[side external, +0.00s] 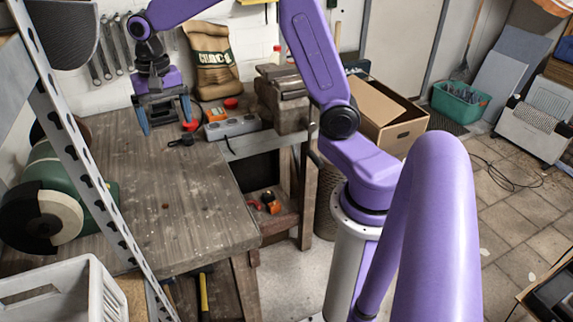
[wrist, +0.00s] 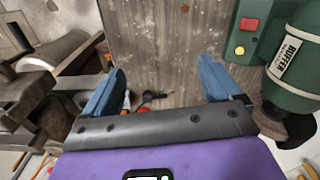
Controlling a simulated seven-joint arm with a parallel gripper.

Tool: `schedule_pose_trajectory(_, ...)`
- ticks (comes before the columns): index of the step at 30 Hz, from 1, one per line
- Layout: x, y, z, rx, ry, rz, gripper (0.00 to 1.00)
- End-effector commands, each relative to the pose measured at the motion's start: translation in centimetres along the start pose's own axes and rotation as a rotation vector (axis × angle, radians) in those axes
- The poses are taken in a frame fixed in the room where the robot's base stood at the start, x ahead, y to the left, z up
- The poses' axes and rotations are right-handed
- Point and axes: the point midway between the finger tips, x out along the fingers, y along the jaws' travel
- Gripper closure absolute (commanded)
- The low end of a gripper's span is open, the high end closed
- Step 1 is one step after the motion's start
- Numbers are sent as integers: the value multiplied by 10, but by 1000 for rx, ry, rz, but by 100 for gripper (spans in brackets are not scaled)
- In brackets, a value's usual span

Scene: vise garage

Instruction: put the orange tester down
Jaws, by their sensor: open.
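A small orange item (side external: 217,114), which looks like the tester, rests on the workbench (side external: 165,215) near its back right corner, beside a grey socket strip (side external: 232,127). My gripper (side external: 166,112) is over the back of the bench, left of the orange item, with its blue fingers spread and pointing down. The gripper holds nothing visible.
A vise (side external: 283,92) stands right of the socket strip. A red item (side external: 190,125) and a small black item (side external: 181,141) lie near my gripper. A green grinder (side external: 50,200) is at the bench's left. The middle of the bench is clear.

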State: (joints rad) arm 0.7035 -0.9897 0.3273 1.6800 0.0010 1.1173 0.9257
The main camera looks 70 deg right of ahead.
Motion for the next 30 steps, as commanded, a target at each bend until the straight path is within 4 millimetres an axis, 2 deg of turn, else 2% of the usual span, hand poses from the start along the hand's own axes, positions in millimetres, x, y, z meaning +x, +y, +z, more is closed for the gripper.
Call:
schedule_pose_trajectory(1,-3,1,28,-124,0,-2,9)
schedule_pose_trajectory(6,-6,17,108,-537,0,-8,9)
schedule_pose_trajectory(11,-2,50,173,-926,1,-13,9)
schedule_pose_trajectory(15,5,88,217,-1256,2,-19,9)
schedule_pose_trajectory(18,12,115,239,-1458,2,-22,9)
schedule_pose_trajectory(22,19,140,254,-1640,2,-25,9)
schedule_pose_trajectory(25,22,150,259,-1715,3,-26,9)
schedule_pose_trajectory(30,24,153,261,-1743,2,-26,9)
